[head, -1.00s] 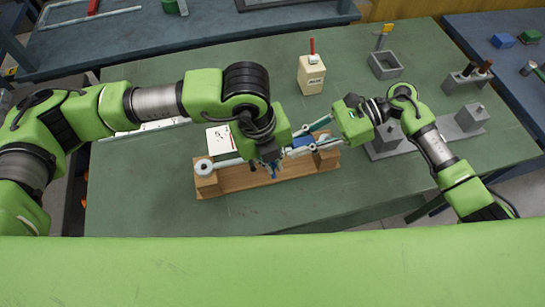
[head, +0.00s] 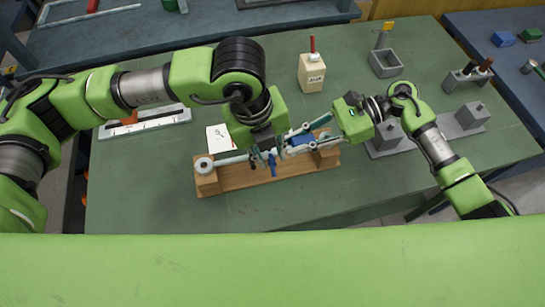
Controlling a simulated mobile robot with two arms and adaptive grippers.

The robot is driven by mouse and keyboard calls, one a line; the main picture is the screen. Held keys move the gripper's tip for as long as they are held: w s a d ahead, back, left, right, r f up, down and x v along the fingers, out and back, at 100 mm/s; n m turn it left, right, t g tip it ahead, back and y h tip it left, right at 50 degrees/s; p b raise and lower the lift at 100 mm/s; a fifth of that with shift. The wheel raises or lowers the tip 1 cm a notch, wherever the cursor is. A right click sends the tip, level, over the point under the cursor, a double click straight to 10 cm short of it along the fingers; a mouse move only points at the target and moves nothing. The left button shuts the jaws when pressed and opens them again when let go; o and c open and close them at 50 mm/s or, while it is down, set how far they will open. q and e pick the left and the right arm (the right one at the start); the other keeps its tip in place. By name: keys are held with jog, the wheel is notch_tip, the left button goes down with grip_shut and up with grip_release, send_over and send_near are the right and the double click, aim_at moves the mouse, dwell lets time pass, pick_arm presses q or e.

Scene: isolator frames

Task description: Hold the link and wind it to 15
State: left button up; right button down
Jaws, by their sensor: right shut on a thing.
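A pale rod-like link (head: 232,160) lies along a wooden stand (head: 235,183), between two end blocks, with a round white disc (head: 203,164) at its left end. A small blue part (head: 273,164) hangs at its middle. My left gripper (head: 262,160) points down at the link's middle; its fingers are small and partly hidden, so I cannot tell whether they are open. My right gripper (head: 306,142) reaches in from the right and is shut on the link's right part, near a blue piece (head: 302,138). A white card (head: 219,138) with dark and red marks lies behind the stand.
A cream box (head: 312,74) with a red stick stands behind. A grey square holder (head: 385,64) and grey fixtures (head: 465,122) are at the right. A white scale strip (head: 150,122) lies at the left. The table's front is clear.

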pick_arm(q)
notch_tip(320, 180, up, 8)
jog(key=a, duration=0.1)
jog(key=shift+s, duration=0.3)
jog(key=shift+a, duration=0.1)
dwell(1.2)
pick_arm(e)
jog(key=c, duration=1.8)
grip_release()
jog(key=v, duration=1.2)
